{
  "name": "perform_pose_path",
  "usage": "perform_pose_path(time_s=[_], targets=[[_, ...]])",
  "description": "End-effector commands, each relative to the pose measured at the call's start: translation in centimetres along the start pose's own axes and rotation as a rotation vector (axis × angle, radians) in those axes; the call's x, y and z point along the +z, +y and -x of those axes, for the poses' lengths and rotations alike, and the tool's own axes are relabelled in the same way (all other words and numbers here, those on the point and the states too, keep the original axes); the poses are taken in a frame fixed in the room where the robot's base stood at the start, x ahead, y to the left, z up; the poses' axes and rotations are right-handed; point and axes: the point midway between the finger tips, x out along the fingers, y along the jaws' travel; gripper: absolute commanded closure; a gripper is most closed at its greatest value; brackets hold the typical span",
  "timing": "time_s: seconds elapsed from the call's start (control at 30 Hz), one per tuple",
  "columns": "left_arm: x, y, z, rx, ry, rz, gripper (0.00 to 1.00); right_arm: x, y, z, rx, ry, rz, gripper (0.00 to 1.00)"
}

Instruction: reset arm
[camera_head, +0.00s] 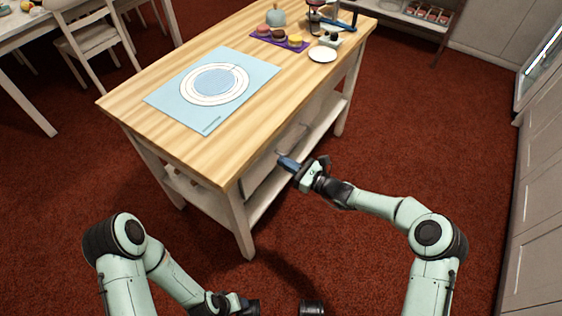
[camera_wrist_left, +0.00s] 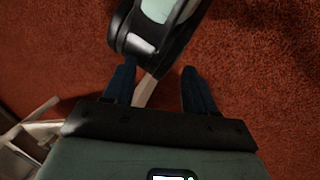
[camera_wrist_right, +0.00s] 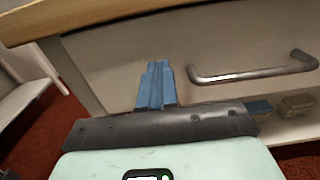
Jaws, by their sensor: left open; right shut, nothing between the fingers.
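My right gripper (camera_head: 287,162) reaches toward the front of the wooden-topped table (camera_head: 225,158). In the right wrist view its blue fingers (camera_wrist_right: 156,86) are pressed together and empty, in front of a pale drawer front (camera_wrist_right: 135,55). A metal bar handle (camera_wrist_right: 250,74) on that drawer is to the right of the fingers, not between them. My left gripper is low at the bottom of the head view, its fingers hard to make out there. In the left wrist view its two blue fingers (camera_wrist_left: 160,90) stand apart, with red carpet beyond and part of my own arm between or behind them.
On the tabletop lie a light blue mat with a round pattern (camera_head: 170,99), a purple tray of cakes (camera_head: 263,38) and a white plate (camera_head: 322,55). Chairs (camera_head: 90,40) stand at left, cabinets (camera_head: 530,200) at right. The carpet (camera_head: 400,110) right of the table is clear.

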Motion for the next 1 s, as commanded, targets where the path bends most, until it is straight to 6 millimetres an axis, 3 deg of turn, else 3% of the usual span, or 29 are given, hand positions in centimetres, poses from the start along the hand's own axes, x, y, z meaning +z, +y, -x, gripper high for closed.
perform_pose_path(time_s=[0.03,0.2,0.4,0.83,0.93,1.0], targets=[[0.5,0.2,0.5,0.001,-0.013,-0.002,0.44,0.1,-0.1,1.6,-0.003,0.003,0.000,1.00],[1.7,0.5,1.4,0.003,-0.048,-0.005,0.44,0.1,-0.1,5.7,-0.003,0.003,-0.001,1.00],[2.5,0.7,1.9,0.004,-0.073,-0.006,0.44,-0.1,-0.1,8.9,-0.002,0.004,0.000,1.00],[2.9,0.7,2.1,0.004,-0.083,-0.007,0.44,-0.3,0.2,10.0,0.004,0.008,0.001,1.00],[3.0,0.9,2.6,0.004,-0.086,-0.007,0.44,-1.2,1.7,10.0,0.041,0.061,0.012,1.00],[3.2,1.1,3.5,0.004,-0.092,-0.008,0.44,-2.8,4.1,10.3,0.102,0.144,0.033,1.00]])
